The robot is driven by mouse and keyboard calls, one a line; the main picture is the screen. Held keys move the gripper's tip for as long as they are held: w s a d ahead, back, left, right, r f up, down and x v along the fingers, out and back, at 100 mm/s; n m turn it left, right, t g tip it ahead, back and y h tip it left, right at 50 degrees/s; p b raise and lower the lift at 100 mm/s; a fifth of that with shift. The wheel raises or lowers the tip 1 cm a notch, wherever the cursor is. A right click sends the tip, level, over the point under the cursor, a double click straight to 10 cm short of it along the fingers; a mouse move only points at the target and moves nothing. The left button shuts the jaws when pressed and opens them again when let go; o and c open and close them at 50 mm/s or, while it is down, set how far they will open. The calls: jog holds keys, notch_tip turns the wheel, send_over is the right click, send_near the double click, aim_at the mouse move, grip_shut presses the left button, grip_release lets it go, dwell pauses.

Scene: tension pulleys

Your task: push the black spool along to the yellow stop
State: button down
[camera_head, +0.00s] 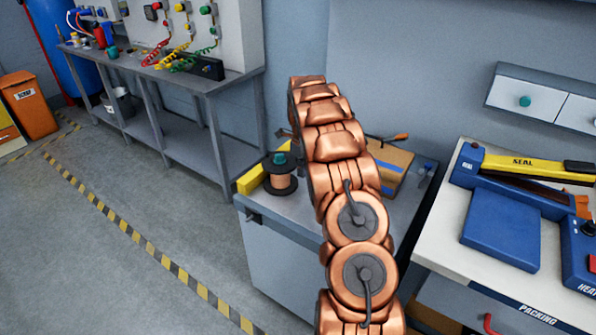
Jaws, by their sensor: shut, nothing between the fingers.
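The black spool (281,189) stands upright on the small grey workbench, wound with copper-coloured wire and with a teal knob (280,158) on top. The yellow stop (251,179) is a bar at the bench's left edge, just left of the spool. They look very close; I cannot tell whether they touch. My copper-coloured arm rises in front of the bench, right of the spool, and hides part of the bench top. My gripper cannot be made out; the arm hides the space behind it. A small dark part juts out left of the arm, above the spool.
A brown board (395,165) and an orange-handled tool (400,137) lie right of my arm. The packing table (455,220) with a blue sealer (500,230) stands at right. A long grey bench (200,85) stands back left. Floor at left is open.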

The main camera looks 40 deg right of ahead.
notch_tip(320, 180, up, 10)
jog(key=s+b, duration=0.2)
jog(key=shift+s+d, duration=0.15)
jog(key=shift+d, duration=0.3)
jog(key=s+a+r+n+p, duration=0.1)
jog(key=s+a+r+n, duration=0.35)
jog(key=a, duration=0.35)
jog(key=s+a+r+n+p, duration=0.1)
jog(key=s+a+r+n, duration=0.25)
jog(key=a+n, duration=0.35)
jog(key=s+a+r+n+p, duration=0.1)
jog(key=s+a+r+n, duration=0.3)
jog(key=a, duration=0.5)
jog(key=s+a+f+n+p, duration=0.1)
jog(key=s+a+n, duration=0.3)
jog(key=s, duration=0.5)
jog(key=s+a+f+n+g+p, duration=0.1)
jog(key=s+a+n, duration=0.4)
jog(key=s+n, duration=0.2)
jog(key=s+a+f+n+p, duration=0.1)
jog(key=s+a+n, duration=0.3)
jog(key=s, duration=0.7)
jog(key=shift+a+f+n+g, duration=0.25)
jog(key=shift+n+g, duration=0.15)
jog(key=shift+n, duration=0.55)
